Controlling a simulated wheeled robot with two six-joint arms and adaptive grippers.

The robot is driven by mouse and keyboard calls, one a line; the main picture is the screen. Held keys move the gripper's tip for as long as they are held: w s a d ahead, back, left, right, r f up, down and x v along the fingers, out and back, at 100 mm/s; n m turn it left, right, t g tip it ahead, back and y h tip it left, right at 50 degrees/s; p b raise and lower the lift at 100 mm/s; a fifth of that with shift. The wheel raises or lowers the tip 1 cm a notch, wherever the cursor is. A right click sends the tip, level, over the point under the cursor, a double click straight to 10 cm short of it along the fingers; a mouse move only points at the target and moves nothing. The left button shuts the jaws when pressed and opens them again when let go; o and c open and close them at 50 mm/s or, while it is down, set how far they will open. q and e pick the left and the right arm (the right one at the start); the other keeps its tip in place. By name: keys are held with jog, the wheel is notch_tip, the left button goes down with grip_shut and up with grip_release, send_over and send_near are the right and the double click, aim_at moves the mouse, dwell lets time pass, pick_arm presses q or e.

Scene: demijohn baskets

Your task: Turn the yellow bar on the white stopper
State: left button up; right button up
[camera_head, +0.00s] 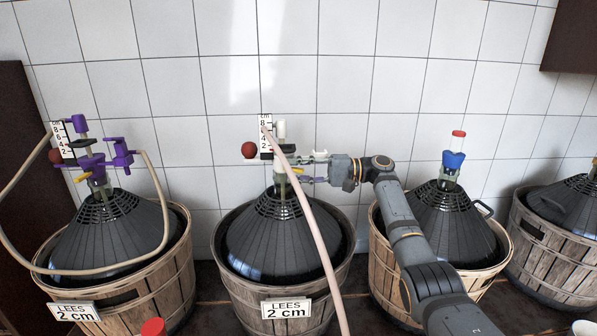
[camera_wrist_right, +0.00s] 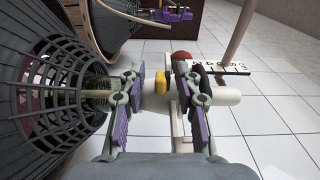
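The white stopper (camera_head: 280,152) sits upright in the neck of the middle demijohn (camera_head: 282,235). The yellow bar (camera_head: 297,170) is on the stopper's right side, facing my right gripper (camera_head: 318,170). In the right wrist view the yellow bar (camera_wrist_right: 161,82) shows as a small upright block on the white stopper body (camera_wrist_right: 155,103). The fingers of my right gripper (camera_wrist_right: 160,106) are spread wide, one on each side of the bar, with clear gaps to it. Whether the fingertips touch the stopper cannot be told. My left gripper is in neither view.
A pink hose (camera_head: 310,225) hangs from the middle stopper, beside a red ball (camera_head: 249,150) and a cm scale (camera_head: 265,133). A demijohn with purple fittings (camera_head: 95,165) stands left; one with a blue and red stopper (camera_head: 453,160) stands right. A tiled wall is behind.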

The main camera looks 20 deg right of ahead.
jog(key=v, duration=1.2)
